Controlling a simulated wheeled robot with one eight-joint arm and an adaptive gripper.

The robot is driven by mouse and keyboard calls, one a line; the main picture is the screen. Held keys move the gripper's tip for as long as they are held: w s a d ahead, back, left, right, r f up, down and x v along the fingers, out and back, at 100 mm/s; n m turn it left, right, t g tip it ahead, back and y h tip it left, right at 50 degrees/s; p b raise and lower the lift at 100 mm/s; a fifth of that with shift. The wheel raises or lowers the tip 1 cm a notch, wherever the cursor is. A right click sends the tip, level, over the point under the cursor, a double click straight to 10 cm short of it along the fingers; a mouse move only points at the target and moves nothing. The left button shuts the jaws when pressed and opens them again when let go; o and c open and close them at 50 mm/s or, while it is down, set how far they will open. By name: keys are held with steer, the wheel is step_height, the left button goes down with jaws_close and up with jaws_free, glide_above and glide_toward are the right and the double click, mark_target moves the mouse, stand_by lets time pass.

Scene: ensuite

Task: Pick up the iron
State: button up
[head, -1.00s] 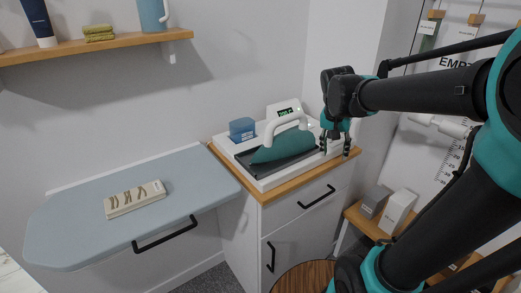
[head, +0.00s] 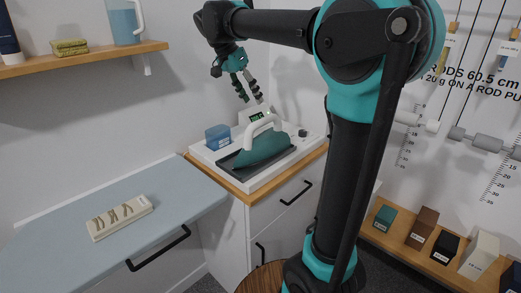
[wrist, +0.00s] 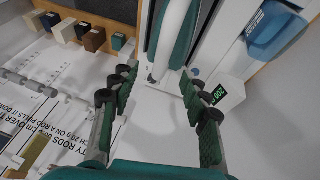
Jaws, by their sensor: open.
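The iron (head: 262,149) has a dark teal body and a white handle. It rests in a shallow tray on a white station (head: 290,160) on the wooden-topped cabinet. My gripper (head: 250,93) is open and empty, above and behind the iron in the head view, apart from it. In the wrist view, the iron (wrist: 176,35) lies at the top centre, beyond the open fingertips of my gripper (wrist: 158,80). Its white handle runs lengthwise there. The lower end of the iron is close to the gap between the fingers.
A lit display (head: 257,117) and a blue container (head: 217,137) stand beside the iron. A blue-grey ironing board (head: 160,210) with a patterned block (head: 120,217) is at left. A shelf (head: 90,58) is on the wall. Blocks (head: 420,225) sit on a low shelf at right.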

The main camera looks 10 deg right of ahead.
mark_target(263, 124)
steer(key=x, duration=0.6)
steer(key=shift+f, duration=0.1)
steer(key=shift+w+a+x, duration=0.15)
steer(key=shift+x, duration=1.2)
steer(key=shift+w+a+x, duration=0.1)
steer(key=shift+x, duration=1.25)
steer(key=shift+f, duration=0.3)
steer(key=shift+c, duration=0.4)
jaws_close()
